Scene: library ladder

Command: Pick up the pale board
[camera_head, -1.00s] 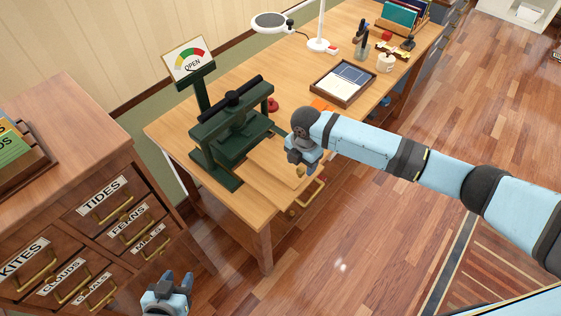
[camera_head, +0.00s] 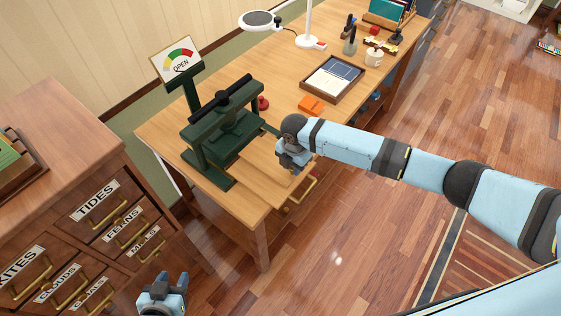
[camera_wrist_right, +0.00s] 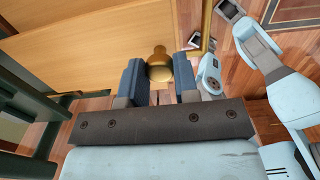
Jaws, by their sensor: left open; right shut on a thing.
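A pale wooden panel (camera_head: 262,176), which I take to be the pale board, lies flat at the desk's front edge, beside the green press (camera_head: 222,130). It fills the upper left of the right wrist view (camera_wrist_right: 95,45). The arm hides part of the edge in the head view. My left gripper (camera_head: 171,280) is open and empty, low in front of the drawer cabinet.
The desk (camera_head: 245,205) also holds an orange block (camera_head: 310,104), a tray (camera_head: 333,80) and a lamp (camera_head: 308,38). A brass drawer handle (camera_head: 303,188) is just below the right gripper. The cabinet (camera_head: 60,140) stands left.

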